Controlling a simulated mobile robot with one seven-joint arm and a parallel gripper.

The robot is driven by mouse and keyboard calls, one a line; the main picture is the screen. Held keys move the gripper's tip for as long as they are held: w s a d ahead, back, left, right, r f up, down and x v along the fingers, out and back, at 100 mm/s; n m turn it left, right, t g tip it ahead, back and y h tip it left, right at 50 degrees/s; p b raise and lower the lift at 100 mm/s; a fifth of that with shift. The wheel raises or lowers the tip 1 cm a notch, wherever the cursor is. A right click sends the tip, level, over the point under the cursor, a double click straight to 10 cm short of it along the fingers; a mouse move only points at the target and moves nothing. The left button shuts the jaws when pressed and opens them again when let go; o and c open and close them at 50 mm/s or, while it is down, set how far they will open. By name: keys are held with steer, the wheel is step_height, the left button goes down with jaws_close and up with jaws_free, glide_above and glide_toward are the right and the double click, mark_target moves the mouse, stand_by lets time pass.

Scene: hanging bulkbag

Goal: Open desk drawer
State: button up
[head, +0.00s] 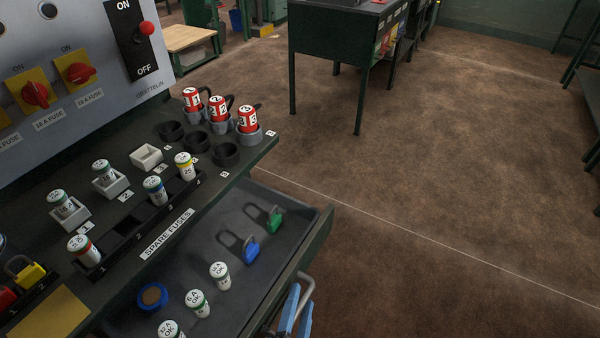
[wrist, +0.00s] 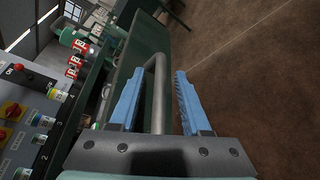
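The desk drawer (head: 313,238) is pulled out from under the desk top, and its tray and contents show in the head view. Its grey metal bar handle (head: 285,297) is on the drawer front. In the wrist view the handle (wrist: 157,88) stands between the two blue fingers of my gripper (wrist: 160,73). The fingers are apart, with a visible gap between the bar and the right finger. In the head view my gripper (head: 298,302) shows only as blue fingertips at the handle, at the bottom edge.
The drawer holds a blue padlock (head: 250,250), a green padlock (head: 274,221), several white fuses (head: 219,276) and a blue round item (head: 152,296). Fuses and holders stand on the desk top (head: 225,183) beside a switch panel (head: 60,60). The floor (head: 430,190) to the right is clear.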

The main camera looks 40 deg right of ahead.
steer(key=shift+s, duration=0.1)
steer(key=v, duration=1.2)
steer(key=shift+s+a, duration=0.2)
steer(key=shift+a, duration=0.1)
steer(key=shift+r, duration=0.15)
